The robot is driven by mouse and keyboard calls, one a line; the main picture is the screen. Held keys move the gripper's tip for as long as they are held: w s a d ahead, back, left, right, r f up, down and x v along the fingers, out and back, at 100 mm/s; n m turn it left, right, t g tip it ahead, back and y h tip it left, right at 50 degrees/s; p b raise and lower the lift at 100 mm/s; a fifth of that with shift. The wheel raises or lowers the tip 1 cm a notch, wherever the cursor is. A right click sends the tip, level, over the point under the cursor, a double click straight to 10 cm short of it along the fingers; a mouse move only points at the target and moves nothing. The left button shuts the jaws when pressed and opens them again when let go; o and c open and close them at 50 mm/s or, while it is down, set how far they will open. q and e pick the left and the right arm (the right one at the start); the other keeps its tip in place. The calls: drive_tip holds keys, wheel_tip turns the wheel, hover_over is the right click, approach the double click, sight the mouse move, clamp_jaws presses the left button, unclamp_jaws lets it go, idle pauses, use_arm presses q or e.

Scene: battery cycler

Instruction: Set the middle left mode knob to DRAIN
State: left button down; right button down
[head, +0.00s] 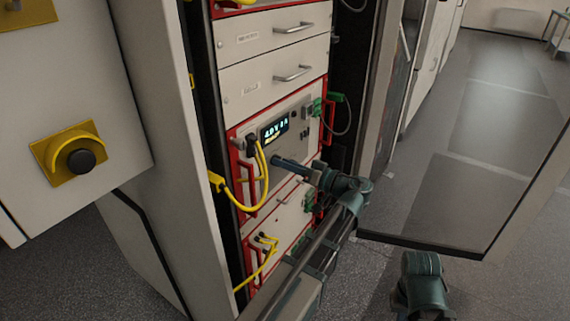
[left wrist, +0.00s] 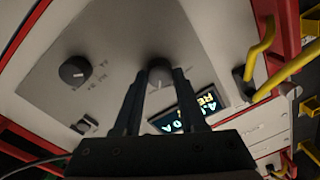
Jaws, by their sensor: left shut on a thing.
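My left gripper (head: 277,161) reaches the front of the middle unit (head: 293,148), just below its lit display (head: 274,130). In the left wrist view its two dark fingers (left wrist: 158,84) are shut on the round left mode knob (left wrist: 160,73), one on each side. In the head view the gripper hides this knob. Its pointer setting and labels cannot be read. A second dark knob (left wrist: 74,71) with small markings around it sits apart on the same panel.
Yellow cables (head: 263,185) hang at the unit's left, near a red handle (head: 239,187). Green connectors (head: 318,107) stick out at its right. Drawer units with silver handles (head: 293,73) are above. An open cabinet door (head: 440,170) stands at right, with clear floor beyond.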

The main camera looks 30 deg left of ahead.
use_arm(q)
drive_tip(key=shift+c, duration=2.3)
unclamp_jaws()
drive_tip(key=d, duration=1.4)
drive_tip(key=shift+s+f, duration=0.25)
